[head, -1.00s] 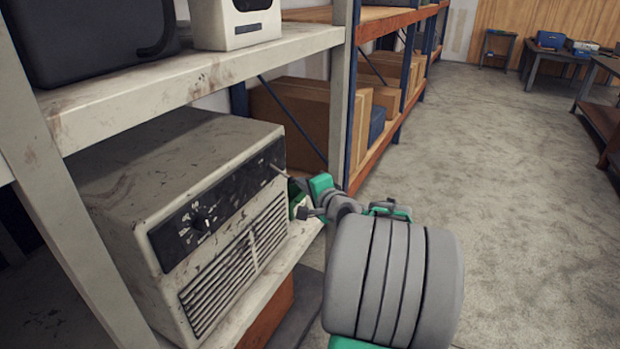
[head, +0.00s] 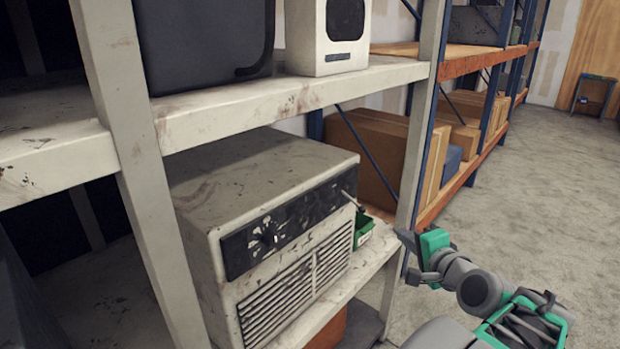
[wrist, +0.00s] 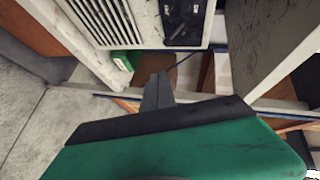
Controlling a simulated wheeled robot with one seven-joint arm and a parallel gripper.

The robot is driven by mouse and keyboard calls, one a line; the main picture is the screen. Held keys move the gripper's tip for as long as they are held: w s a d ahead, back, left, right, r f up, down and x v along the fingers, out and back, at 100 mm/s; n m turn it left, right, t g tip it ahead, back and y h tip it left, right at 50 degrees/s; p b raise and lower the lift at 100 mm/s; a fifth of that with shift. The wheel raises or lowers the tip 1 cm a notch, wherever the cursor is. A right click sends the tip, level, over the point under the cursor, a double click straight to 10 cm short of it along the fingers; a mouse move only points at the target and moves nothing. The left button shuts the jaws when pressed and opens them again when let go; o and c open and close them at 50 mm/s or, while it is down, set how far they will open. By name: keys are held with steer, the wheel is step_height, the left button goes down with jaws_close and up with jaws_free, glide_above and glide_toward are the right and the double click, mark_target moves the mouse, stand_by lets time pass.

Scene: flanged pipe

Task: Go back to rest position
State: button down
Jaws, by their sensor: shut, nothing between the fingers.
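My gripper (head: 407,256) is in the lower right of the head view, to the right of the beige appliance and the shelf post. Its green and grey wrist trails to the lower right. In the wrist view the dark fingers (wrist: 157,92) are together, with nothing seen between them. The gripper is apart from the beige appliance (head: 265,165), which has a black control panel and a vent grille. A thin rod (head: 351,201) sticks out at the right end of the panel. No flanged pipe can be made out.
A pale metal shelf (head: 285,100) holds the appliance, with a dark case (head: 205,45) and a white device (head: 327,35) above. A green bin (head: 363,238) sits beside the appliance. Cardboard boxes (head: 375,150) fill the rack behind. Open concrete floor (head: 550,200) lies to the right.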

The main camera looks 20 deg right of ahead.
steer(key=w+a+f+n+g+y+p, duration=0.1)
steer(key=a+f+n+g+y, duration=0.25)
steer(key=a, duration=0.65)
steer(key=w+a+f+n+g, duration=0.1)
steer(key=a+f+n+g, duration=0.2)
steer(key=a+f+n, duration=0.45)
steer(key=s+a+n+g+h, duration=0.1)
steer(key=s+a+n+g, duration=0.4)
steer(key=s+a, duration=0.5)
steer(key=shift+s+a+n+p, duration=0.3)
steer(key=shift+a+n+p, duration=0.05)
steer(key=shift+a+n, duration=0.6)
steer(key=c, duration=2.1)
jaws_free()
steer(key=shift+c, duration=0.2)
